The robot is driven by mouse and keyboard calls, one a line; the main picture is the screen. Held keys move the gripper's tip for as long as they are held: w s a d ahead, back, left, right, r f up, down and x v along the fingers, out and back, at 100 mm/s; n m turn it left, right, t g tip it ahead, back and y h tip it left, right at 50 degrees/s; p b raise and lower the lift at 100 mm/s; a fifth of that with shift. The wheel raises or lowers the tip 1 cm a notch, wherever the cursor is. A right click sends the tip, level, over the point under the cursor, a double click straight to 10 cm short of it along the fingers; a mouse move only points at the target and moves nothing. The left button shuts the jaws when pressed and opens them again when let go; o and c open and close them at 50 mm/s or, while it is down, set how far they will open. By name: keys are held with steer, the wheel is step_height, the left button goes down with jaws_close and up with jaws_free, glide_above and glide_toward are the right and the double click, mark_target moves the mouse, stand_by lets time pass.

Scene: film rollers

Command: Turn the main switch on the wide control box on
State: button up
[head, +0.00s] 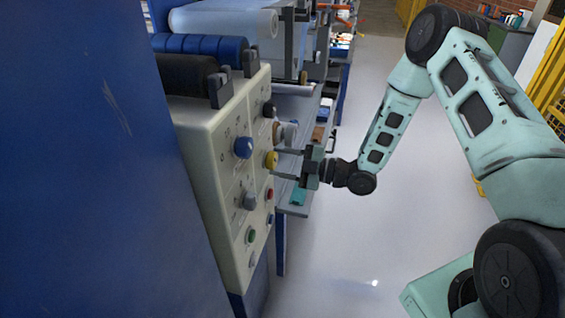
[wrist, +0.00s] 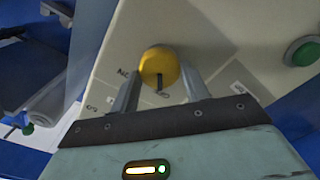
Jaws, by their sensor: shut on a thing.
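The wide control box (head: 222,170) is a cream panel on the blue machine, with several knobs and buttons on its face. A yellow round knob (head: 271,159) sits on its right part; it also shows in the wrist view (wrist: 158,64), with a dark pointer mark toward the bottom of the picture. My gripper (head: 279,163) reaches in from the right, its two fingers on either side of the yellow knob and shut on it. The small labels around the knob are too blurred to read fully.
A blue knob (head: 243,147), a grey knob (head: 250,201), a black knob (head: 268,109) and a green button (head: 250,236) are close by on the panel. Rollers (head: 222,22) lie above. The floor (head: 345,245) to the right is clear.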

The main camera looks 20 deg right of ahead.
steer(key=m, duration=0.3)
steer(key=shift+b, duration=0.4)
steer(key=m, duration=0.3)
steer(key=shift+d+m, duration=0.1)
steer(key=shift+m, duration=0.3)
steer(key=m, duration=0.3)
steer(key=shift+m, duration=1.9)
steer(key=o, duration=1)
steer(key=b+v, duration=0.2)
steer(key=v, duration=1.5)
steer(key=shift+d, duration=0.15)
